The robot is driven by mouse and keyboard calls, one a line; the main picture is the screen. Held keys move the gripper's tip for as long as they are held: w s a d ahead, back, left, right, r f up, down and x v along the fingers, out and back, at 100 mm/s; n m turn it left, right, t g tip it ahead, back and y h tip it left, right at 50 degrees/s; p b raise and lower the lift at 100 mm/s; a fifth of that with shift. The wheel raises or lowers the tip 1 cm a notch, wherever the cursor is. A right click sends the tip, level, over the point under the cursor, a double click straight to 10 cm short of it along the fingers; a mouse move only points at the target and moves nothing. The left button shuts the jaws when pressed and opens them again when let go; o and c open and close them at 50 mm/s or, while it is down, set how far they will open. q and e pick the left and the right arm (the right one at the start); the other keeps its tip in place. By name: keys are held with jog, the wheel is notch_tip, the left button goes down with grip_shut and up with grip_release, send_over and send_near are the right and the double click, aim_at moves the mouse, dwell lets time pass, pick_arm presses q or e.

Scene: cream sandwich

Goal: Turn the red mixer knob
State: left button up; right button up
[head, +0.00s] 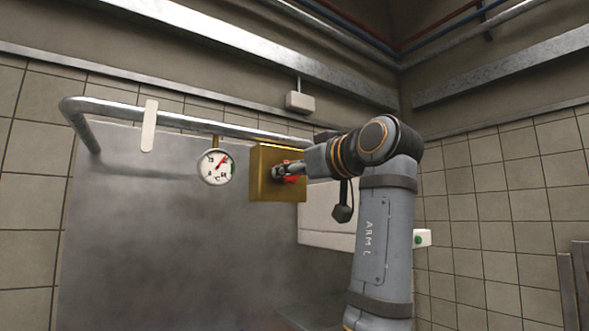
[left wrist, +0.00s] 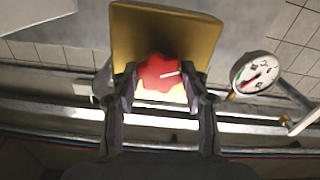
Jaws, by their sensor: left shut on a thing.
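The red mixer knob (head: 292,179) sits on the front of a square brass box (head: 264,191), mostly hidden by my left gripper in the head view. In the left wrist view the knob (left wrist: 158,72) is a lobed red disc with a white pointer line aimed right. The brass box (left wrist: 165,30) is behind it. My left gripper (head: 283,174) is at the box with its fingers on both sides of the knob, shut on it. My right gripper is in neither view.
A round dial gauge (head: 216,167) with a red needle hangs left of the box. A bent metal pipe (head: 110,107) with a pale tag (head: 148,126) runs behind. A white panel (head: 325,215) and a small box with a green button (head: 422,238) are to the right.

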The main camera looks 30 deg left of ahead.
pick_arm(q)
jog(key=shift+m, duration=3.3)
jog(key=o, duration=1.2)
jog(key=shift+c, duration=0.2)
notch_tip(320, 180, up, 10)
